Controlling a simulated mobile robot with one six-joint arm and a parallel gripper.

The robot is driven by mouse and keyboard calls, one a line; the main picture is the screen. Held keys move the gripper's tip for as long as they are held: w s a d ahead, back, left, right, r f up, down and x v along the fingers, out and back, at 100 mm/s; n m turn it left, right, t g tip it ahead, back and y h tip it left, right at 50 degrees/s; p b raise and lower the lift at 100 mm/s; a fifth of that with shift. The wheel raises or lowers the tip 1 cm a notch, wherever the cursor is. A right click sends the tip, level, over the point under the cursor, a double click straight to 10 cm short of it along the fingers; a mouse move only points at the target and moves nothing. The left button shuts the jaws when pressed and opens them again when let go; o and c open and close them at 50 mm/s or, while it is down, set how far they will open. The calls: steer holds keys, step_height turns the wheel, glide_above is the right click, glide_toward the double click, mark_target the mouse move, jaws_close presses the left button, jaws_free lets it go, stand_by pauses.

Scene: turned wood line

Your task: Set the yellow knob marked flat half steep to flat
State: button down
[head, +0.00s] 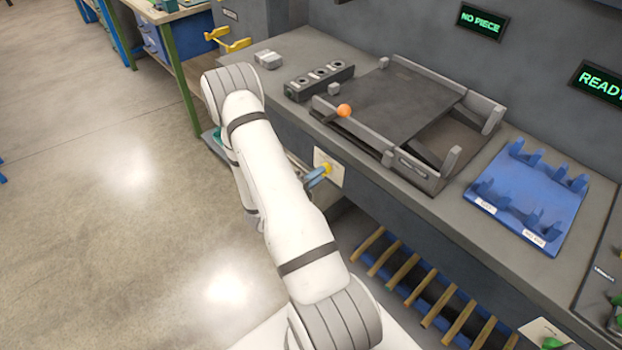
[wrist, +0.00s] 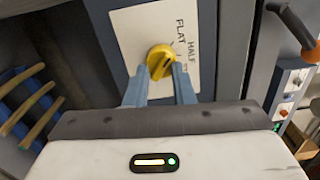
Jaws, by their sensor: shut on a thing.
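The yellow knob (wrist: 160,61) sits on a white plate (wrist: 133,32) in the wrist view. The plate reads FLAT and HALF; the third word is mostly hidden beside the right finger. A dark line on the knob slants to the upper right, roughly toward the HALF side; its exact setting is hard to tell. My gripper (wrist: 160,78) has its blue-grey fingers on either side of the knob, shut on it. In the head view the knob (head: 327,168) shows on the bench front, with my gripper (head: 318,175) at it.
Above the knob, the bench holds a dark tilted bed (head: 395,100) with an orange ball-ended lever (head: 344,110) near its front edge. A blue cradle tray (head: 530,195) lies to the right. A rack of wooden strips (head: 430,290) is below. Open floor lies left.

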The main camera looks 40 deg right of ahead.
steer(key=shift+w+d+r, duration=0.2)
steer(key=shift+d+r, duration=0.15)
steer(key=shift+r, duration=0.15)
steer(key=c, duration=1.6)
jaws_free()
steer(key=o, duration=0.3)
steer(key=shift+o, duration=1.4)
steer(key=shift+a+f, duration=0.25)
steer(key=shift+a, duration=0.35)
steer(key=s+a+b, duration=0.1)
steer(key=a, duration=0.6)
steer(key=shift+a+f, duration=0.15)
steer(key=shift+f, duration=0.1)
